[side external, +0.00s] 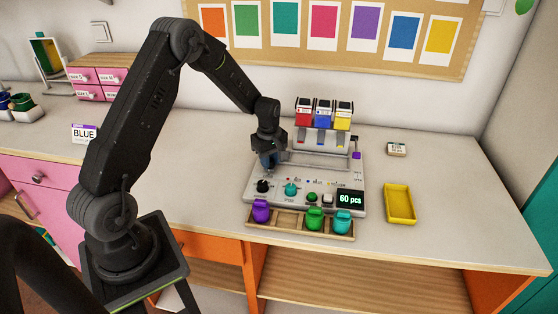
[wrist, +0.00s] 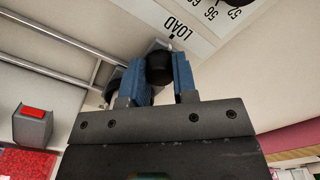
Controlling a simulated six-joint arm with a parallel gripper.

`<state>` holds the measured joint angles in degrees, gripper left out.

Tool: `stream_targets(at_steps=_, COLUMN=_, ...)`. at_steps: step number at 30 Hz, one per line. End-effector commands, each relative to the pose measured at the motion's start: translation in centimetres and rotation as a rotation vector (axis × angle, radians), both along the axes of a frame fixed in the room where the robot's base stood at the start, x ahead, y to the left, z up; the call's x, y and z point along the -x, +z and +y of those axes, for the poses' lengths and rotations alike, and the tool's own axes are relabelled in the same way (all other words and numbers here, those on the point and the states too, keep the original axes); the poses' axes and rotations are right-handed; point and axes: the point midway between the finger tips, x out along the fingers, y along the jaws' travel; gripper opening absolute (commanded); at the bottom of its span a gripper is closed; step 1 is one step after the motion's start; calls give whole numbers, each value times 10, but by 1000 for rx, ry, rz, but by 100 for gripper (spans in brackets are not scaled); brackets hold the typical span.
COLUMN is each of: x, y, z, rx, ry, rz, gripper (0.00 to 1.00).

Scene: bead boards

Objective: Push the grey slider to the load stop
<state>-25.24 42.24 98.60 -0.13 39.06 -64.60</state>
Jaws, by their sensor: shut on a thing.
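My gripper (side external: 267,163) is at the left end of the grey bead machine (side external: 300,185) in the side view. In the wrist view my gripper (wrist: 160,72) has its blue fingers closed on either side of a dark round knob (wrist: 159,67). A small grey piece, which looks like the slider (wrist: 156,45), shows just beyond the knob. The printed LOAD mark (wrist: 175,27) on the white scale is very close to it. Whether the slider touches the stop cannot be told. In the side view my gripper hides the slider.
Red, blue and yellow hoppers (side external: 323,113) stand at the machine's back. A wooden tray (side external: 287,219) with purple, green and teal cups lies in front, and a yellow tray (side external: 400,204) lies to the right. Two rails (wrist: 55,60) run beside my gripper in the wrist view.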

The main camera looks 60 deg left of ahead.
Motion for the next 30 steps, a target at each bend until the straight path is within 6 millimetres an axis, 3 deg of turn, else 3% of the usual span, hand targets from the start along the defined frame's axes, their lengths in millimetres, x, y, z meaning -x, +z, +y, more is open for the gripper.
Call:
stream_targets(at_steps=11, x=4, y=0, z=5, rx=-3, ry=2, rz=6, gripper=0)
stream_targets(at_steps=12, x=5, y=0, z=5, rx=-2, ry=2, rz=6, gripper=28)
stream_targets(at_steps=19, x=4, y=0, z=4, rx=-1, ry=2, rz=5, gripper=50)
stream_targets(at_steps=30, x=2, y=7, z=3, rx=-1, ry=1, rz=1, gripper=53)
